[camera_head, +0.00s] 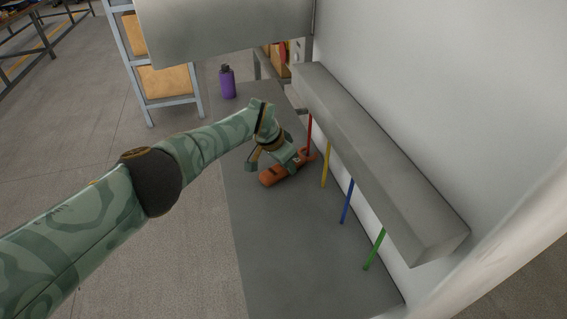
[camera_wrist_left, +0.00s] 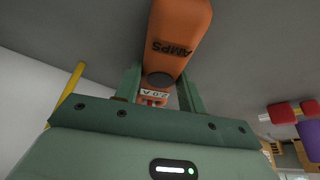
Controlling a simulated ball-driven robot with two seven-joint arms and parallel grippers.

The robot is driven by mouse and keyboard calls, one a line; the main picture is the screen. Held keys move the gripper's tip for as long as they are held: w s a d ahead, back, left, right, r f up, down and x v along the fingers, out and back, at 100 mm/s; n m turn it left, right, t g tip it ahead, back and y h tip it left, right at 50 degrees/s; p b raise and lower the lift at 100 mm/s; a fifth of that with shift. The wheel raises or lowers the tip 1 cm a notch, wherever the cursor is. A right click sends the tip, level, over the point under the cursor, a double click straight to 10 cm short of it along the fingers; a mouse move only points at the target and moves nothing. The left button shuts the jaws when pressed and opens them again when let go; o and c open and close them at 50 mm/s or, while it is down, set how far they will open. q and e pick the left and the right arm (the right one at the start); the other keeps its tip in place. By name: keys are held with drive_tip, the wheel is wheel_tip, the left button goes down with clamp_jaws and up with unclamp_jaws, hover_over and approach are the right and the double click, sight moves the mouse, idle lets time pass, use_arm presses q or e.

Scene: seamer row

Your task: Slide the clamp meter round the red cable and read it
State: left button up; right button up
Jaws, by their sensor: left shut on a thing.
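The clamp meter (camera_head: 272,176) is orange, low over the grey surface. My left gripper (camera_head: 290,161) is shut on it. In the left wrist view the meter (camera_wrist_left: 180,28), marked AMPS upside down, sits between the two fingers (camera_wrist_left: 160,90). Its small pale display (camera_wrist_left: 155,94) seems to read 2.0 A, though it is tiny and partly covered. The red cable (camera_head: 309,132) hangs from the grey trunking, and its lower end meets the meter's jaw end (camera_head: 310,154). I cannot tell whether the jaw is around the cable or beside it. My right gripper is not in view.
Yellow (camera_head: 325,165), blue (camera_head: 347,202) and green (camera_head: 374,249) cables hang in a row to the right of the red one, under the grey trunking (camera_head: 370,150). A purple bottle (camera_head: 227,84) stands at the back. The grey surface (camera_head: 290,260) in front is clear.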

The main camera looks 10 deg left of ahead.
use_arm(q)
drive_tip(key=o, duration=1.2)
drive_tip(key=shift+r, duration=0.1)
